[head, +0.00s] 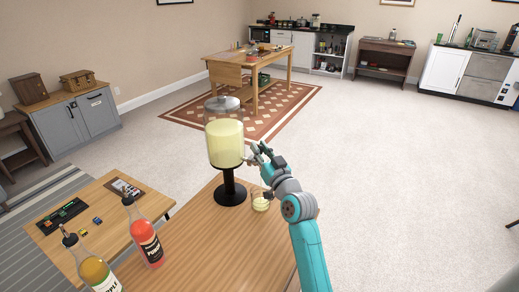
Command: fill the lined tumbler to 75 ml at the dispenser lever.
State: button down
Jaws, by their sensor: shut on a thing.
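The dispenser (225,144) is a clear jar of pale yellow liquid with a grey lid, on a black stand on the wooden table. Its lever is small and mostly hidden by my gripper (254,154), which is shut on it at the jar's right side. The tumbler (261,203) stands upright on the table below, just right of the stand. It is clear and has pale yellow liquid in it. Its lines and the exact level are too small to read. My gripper is above the tumbler and apart from it.
A red bottle (146,238) and an amber bottle (97,272) stand at the table's front left. The table (205,250) is bare between them and the dispenser. A lower table (98,207) with small items is at left. Carpet (390,170) lies open to the right.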

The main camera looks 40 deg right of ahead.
jog(key=c, duration=1)
grip_release()
jog(key=v, duration=1.2)
jog(key=shift+r, duration=0.1)
